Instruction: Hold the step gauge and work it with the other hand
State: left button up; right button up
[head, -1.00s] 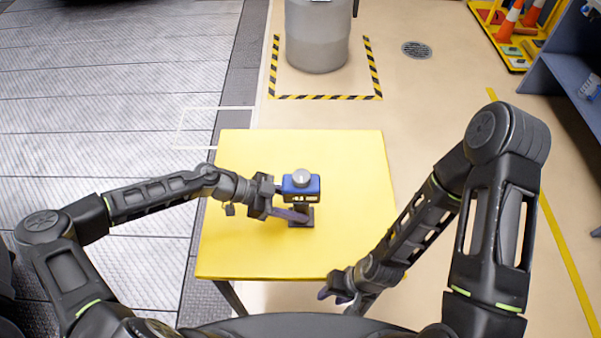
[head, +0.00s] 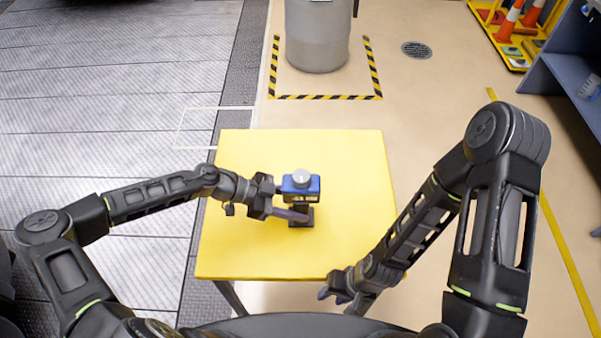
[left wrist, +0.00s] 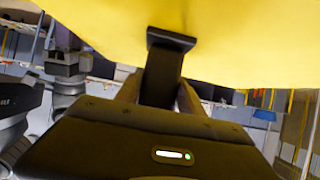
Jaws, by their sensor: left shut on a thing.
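The step gauge (head: 301,185) is upright over the yellow table, with a blue body, a round grey knob on top, a dark stem and a dark square base. My left gripper (head: 297,214) reaches in from the left and is shut on the stem, below the blue body. The left wrist view shows the dark stem (left wrist: 162,76) between the two fingers, with the base against the yellow surface. Whether the base touches the table is unclear. My right gripper (head: 337,293) is empty near the table's front right edge, its fingers apart, away from the gauge.
The yellow table (head: 350,165) is otherwise clear around the gauge. A grey bin (head: 318,40) stands on the floor behind it inside striped tape. A blue shelf (head: 565,85) and orange cones (head: 510,20) are at the far right.

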dwell(0.7)
pick_arm(q)
jog(key=o, duration=1.3)
jog(key=v, duration=1.2)
